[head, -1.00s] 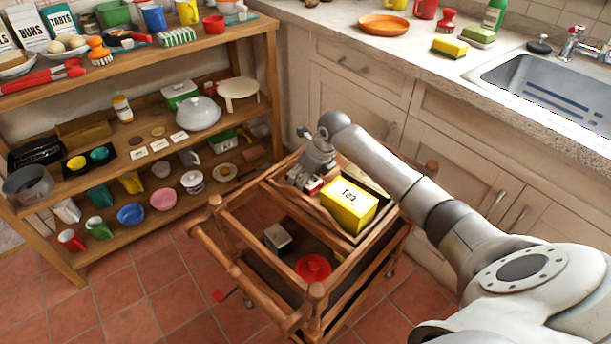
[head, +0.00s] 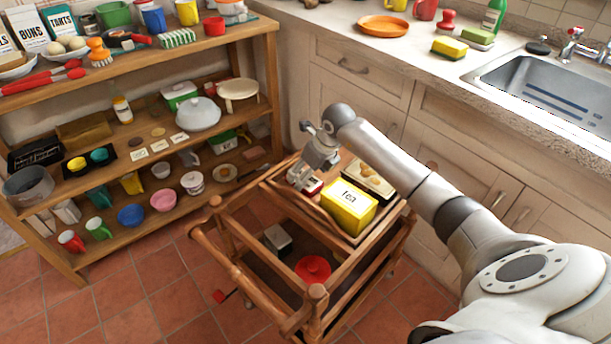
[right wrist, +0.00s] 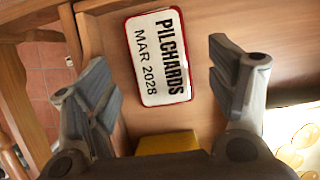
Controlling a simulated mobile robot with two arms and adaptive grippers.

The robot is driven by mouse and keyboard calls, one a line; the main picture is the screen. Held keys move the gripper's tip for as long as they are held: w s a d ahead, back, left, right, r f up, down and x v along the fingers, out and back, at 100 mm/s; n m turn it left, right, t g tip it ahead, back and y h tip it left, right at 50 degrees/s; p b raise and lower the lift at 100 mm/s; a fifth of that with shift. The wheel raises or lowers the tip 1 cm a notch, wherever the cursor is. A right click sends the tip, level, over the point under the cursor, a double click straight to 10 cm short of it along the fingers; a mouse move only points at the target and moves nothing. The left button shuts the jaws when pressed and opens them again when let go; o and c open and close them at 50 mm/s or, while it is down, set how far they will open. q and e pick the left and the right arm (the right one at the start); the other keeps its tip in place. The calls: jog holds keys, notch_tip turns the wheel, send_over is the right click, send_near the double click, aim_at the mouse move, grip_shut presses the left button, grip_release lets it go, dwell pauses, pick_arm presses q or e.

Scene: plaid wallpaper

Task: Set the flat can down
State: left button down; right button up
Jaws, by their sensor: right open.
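The flat can (right wrist: 159,57), white on top with a red rim and printed "PILCHARDS MAR 2028", lies flat on the wooden trolley's upper tray (right wrist: 205,14). In the head view the can (head: 312,187) shows partly, beside the yellow tea box. My right gripper (right wrist: 163,88) is open and empty, with one finger on each side of the can in the right wrist view and clear gaps to it. In the head view my right gripper (head: 310,168) is just above the can. My left gripper is not in view.
The yellow tea box (head: 349,207) stands right of the can, with a dark-edged picture box (head: 369,180) behind it. A red lid (head: 313,269) and a grey tin (head: 277,238) are lower in the trolley. A loaded shelf stands left.

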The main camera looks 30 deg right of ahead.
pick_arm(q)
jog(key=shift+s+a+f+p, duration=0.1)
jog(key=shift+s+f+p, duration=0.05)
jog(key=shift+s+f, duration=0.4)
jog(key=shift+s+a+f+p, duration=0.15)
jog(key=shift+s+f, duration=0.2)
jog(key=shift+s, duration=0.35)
pick_arm(e)
jog(key=v, duration=0.9)
jog(key=shift+s, duration=0.15)
